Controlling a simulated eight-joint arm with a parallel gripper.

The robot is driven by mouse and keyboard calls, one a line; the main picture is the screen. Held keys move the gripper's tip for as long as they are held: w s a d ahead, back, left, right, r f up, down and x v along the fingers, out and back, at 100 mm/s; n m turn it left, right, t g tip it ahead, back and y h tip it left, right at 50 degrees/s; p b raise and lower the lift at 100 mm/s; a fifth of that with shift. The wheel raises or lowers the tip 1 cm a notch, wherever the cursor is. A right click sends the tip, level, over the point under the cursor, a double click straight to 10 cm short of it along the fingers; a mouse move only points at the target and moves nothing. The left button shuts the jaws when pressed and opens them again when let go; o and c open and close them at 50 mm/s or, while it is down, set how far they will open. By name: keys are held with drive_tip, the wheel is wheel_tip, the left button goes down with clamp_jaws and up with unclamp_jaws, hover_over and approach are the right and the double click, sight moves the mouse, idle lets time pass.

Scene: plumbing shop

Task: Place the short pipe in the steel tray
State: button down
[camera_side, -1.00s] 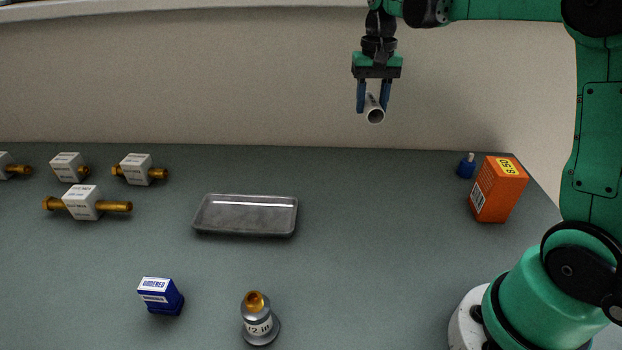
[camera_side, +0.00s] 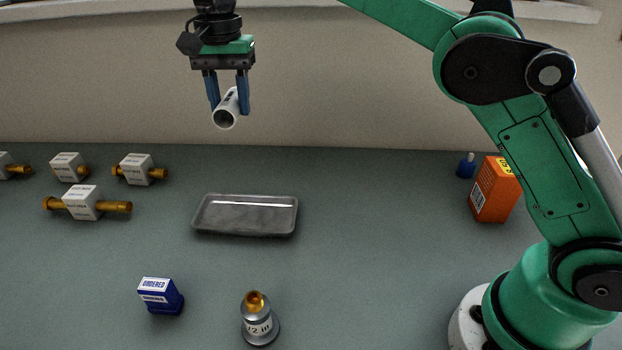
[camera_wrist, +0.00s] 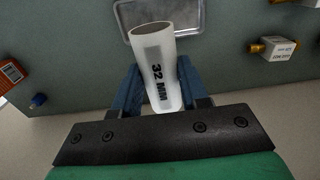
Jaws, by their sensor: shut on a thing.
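The short pipe (camera_side: 227,110) is a white tube with an open end. In the wrist view the pipe (camera_wrist: 157,68) carries the marking "32 MM". My gripper (camera_side: 228,105) is shut on the pipe and holds it tilted in the air, well above the bench. In the wrist view the blue fingers of my gripper (camera_wrist: 160,92) sit on either side of it. The steel tray (camera_side: 246,229) is a shallow grey rectangle lying empty on the bench, below the gripper in the side view. In the wrist view the pipe partly hides the tray (camera_wrist: 197,32).
Several brass fittings with white tags (camera_side: 83,203) lie at the left. A blue "ORDERED" block (camera_side: 161,296) and a grey fitting with a brass top (camera_side: 259,322) stand in front. An orange box (camera_side: 492,190) and a small blue bottle (camera_side: 466,166) are at the right.

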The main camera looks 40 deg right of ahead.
sight(247, 218)
drive_tip(key=shift+a+f, duration=0.35)
wheel_tip(247, 218, down, 19)
drive_tip(key=shift+f, duration=0.15)
drive_tip(key=shift+f, duration=0.1)
drive_tip(key=shift+c, duration=2.3)
unclamp_jaws()
